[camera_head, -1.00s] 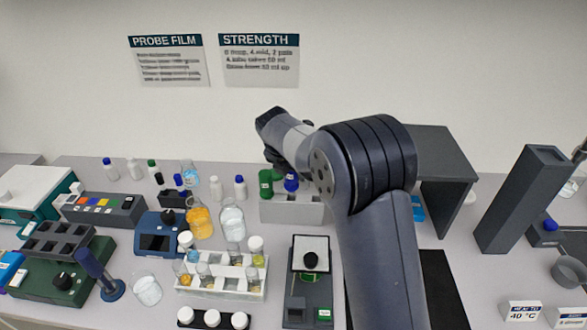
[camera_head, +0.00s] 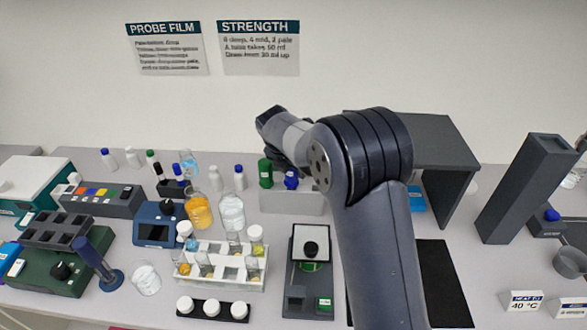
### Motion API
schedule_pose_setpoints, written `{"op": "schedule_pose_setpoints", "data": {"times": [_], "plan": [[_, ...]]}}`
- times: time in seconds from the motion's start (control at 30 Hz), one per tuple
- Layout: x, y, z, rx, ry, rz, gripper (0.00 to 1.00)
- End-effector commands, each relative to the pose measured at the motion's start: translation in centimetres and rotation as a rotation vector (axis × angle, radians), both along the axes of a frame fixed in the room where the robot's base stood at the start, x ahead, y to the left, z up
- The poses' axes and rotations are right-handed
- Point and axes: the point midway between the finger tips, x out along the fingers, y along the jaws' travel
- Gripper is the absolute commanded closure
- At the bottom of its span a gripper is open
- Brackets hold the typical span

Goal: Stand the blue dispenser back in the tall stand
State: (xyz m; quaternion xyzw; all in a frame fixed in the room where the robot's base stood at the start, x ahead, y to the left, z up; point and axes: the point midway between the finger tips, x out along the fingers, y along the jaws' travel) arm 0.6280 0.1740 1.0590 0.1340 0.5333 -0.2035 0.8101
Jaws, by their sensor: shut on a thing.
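The blue dispenser (camera_head: 291,181) shows at the back middle, right of the green dispenser (camera_head: 265,175). It looks upright, at the pale grey stand (camera_head: 290,203); whether its base is seated there I cannot tell. My gripper (camera_head: 292,169) is mostly hidden behind my forearm and wrist, directly above the blue dispenser. It is shut on the blue dispenser, but the fingertips are hardly visible.
A rack of flasks and vials (camera_head: 222,270) and a balance-like device (camera_head: 309,262) stand in front. A dark grey shelf (camera_head: 440,145) stands right of my arm, and a tall leaning grey block (camera_head: 528,190) farther right. Several bottles stand left.

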Motion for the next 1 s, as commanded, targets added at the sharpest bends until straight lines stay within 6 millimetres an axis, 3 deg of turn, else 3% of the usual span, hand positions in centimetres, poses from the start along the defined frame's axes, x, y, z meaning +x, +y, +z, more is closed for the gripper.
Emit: {"op": "schedule_pose_setpoints", "data": {"times": [0.87, 0.9, 1.0], "plan": [[-0.02, 0.0, -0.82, 0.0, 0.001, 0.0, 0.94], [-0.02, 0.0, -0.82, 0.0, 0.001, 0.0, 0.64], [-0.02, 0.0, -0.82, 0.0, 0.001, 0.0, 0.56]]}}
